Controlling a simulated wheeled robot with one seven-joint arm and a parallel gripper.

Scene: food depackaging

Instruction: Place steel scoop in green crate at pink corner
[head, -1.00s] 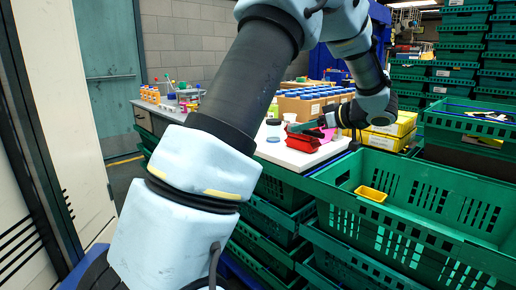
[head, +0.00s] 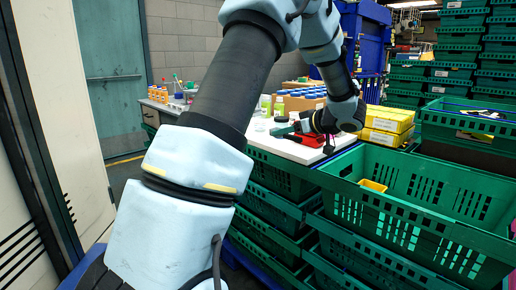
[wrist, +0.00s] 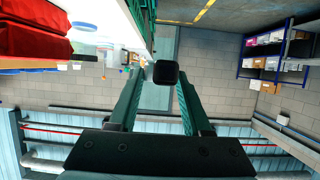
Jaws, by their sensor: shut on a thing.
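My gripper (wrist: 160,72) is shut on a black, square-ended thing (wrist: 166,73), seen end-on between the fingertips in the wrist view. It may be the handle end of the steel scoop, but no steel part shows. In the head view my gripper is small and partly hidden by my wrist above the white table's near end. The open green crate (head: 435,222) stands at the right on a stack of crates, to the right of my gripper. A small yellow tray (head: 372,186) is inside it.
The white table (head: 300,152) carries red packages (head: 305,140), also at the upper left in the wrist view (wrist: 32,35), and bottles with blue caps (head: 300,93). Yellow boxes (head: 388,120) stand behind the crate. Tall green crate stacks (head: 465,50) rise at the back right.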

